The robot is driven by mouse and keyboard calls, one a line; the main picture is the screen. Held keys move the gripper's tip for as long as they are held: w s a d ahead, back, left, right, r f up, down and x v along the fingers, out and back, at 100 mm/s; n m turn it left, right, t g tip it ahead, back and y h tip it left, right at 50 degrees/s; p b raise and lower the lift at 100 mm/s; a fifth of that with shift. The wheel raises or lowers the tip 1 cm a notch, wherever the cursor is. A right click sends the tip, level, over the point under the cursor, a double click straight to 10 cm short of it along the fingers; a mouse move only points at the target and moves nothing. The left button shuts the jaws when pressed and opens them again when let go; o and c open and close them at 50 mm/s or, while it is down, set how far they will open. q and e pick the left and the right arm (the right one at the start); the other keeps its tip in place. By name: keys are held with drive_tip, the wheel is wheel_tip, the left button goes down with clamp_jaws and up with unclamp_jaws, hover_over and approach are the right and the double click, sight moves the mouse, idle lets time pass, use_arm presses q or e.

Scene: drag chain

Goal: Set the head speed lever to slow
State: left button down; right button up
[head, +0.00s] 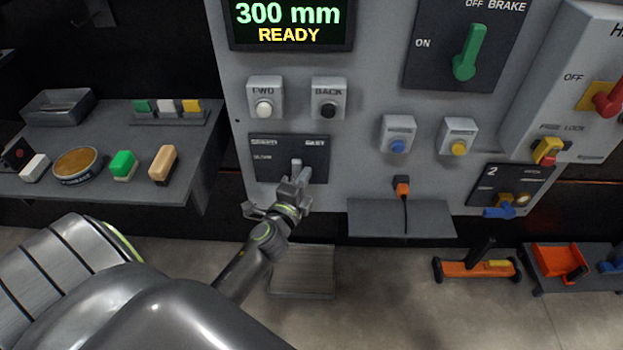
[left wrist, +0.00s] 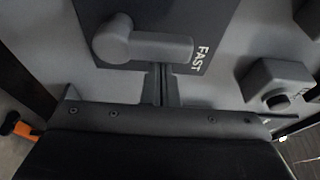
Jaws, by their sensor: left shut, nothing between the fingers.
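The head speed lever (head: 297,166) is a grey handle on a dark plate (head: 262,165) under the FWD and BACK buttons. The plate has labels at its upper left and upper right; the right one reads FAST. In the left wrist view the lever (left wrist: 150,46) is a rounded knob with a bar, beside the FAST label (left wrist: 203,57). My right gripper is out of view.
The FWD button (head: 264,108) and BACK button (head: 328,110) sit above the plate. A display (head: 290,25) reads 300 mm READY. A small shelf (head: 402,218) juts out at the right. A side table (head: 110,190) with several blocks stands at the left.

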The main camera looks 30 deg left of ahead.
use_arm(q)
drive_tip(key=shift+a+b, duration=0.1)
drive_tip(key=shift+b, duration=0.2)
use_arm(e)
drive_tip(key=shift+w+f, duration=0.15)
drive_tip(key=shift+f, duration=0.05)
use_arm(q)
drive_tip(key=shift+s+n+b, duration=0.1)
drive_tip(key=shift+n+b, duration=0.2)
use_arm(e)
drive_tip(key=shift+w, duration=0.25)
use_arm(q)
drive_tip(key=shift+a, duration=0.1)
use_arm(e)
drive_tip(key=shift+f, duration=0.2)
